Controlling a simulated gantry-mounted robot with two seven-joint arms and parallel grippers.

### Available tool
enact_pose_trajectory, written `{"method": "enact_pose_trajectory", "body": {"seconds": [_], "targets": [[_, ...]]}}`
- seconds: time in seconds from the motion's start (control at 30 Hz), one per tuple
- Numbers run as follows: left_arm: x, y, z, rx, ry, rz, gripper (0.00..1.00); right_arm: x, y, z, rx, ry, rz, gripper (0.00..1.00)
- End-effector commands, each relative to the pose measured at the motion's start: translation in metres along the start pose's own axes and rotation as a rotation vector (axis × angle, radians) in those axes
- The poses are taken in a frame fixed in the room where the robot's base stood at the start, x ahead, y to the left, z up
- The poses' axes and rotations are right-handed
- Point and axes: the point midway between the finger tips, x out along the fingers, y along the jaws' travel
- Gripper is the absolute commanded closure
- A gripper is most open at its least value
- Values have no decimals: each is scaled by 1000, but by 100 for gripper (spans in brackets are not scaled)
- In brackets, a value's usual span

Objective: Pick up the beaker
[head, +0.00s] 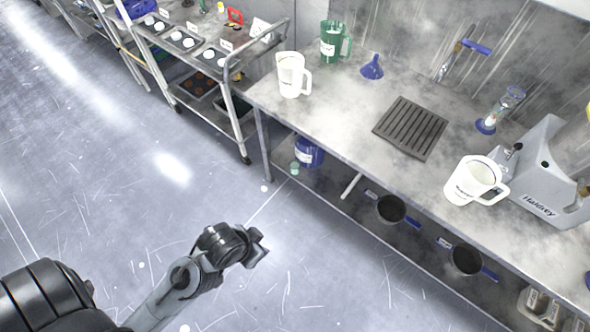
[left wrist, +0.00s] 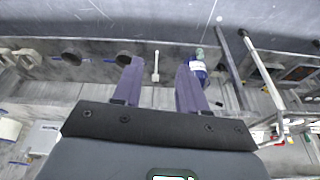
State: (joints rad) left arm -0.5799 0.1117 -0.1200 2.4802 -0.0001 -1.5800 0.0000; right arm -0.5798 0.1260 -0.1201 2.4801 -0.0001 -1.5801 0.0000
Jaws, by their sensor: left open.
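A white beaker-like jug with a handle (head: 291,75) stands upright at the left end of the metal bench in the head view. A second white jug (head: 471,181) stands near the bench's front edge at the right. A green jug (head: 332,42) stands at the back. I cannot tell which one the task calls the beaker. My left gripper (head: 260,247) is over the floor, left of and apart from the bench. In the left wrist view its two fingers (left wrist: 158,80) are spread, with nothing held between them. My right gripper is not in view.
The bench carries a dark ribbed mat (head: 411,128), a blue funnel (head: 372,67), a glass cylinder (head: 498,110) and a grey machine (head: 545,175). Its lower shelf holds dark pans (head: 391,208) and a blue container (head: 308,153). A cart (head: 190,50) stands left; the floor is clear.

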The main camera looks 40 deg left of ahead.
Motion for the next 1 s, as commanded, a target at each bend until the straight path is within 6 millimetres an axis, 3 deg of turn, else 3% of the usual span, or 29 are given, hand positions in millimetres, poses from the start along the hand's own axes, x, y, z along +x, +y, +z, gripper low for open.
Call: {"method": "enact_pose_trajectory", "body": {"seconds": [0.1, 0.47, 0.77, 0.87, 1.0], "targets": [[0, 0, 0, 2, 0, -1, 55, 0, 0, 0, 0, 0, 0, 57], [0, -3, 1, 12, -2, -10, 1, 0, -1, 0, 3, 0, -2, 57], [0, -1, 0, -4, 3, -4, 1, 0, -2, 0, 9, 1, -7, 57], [0, -1, -10, -18, 51, -4, 1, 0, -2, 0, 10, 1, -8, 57], [2, -4, -38, -72, 206, -1, 1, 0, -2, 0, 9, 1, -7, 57]]}}
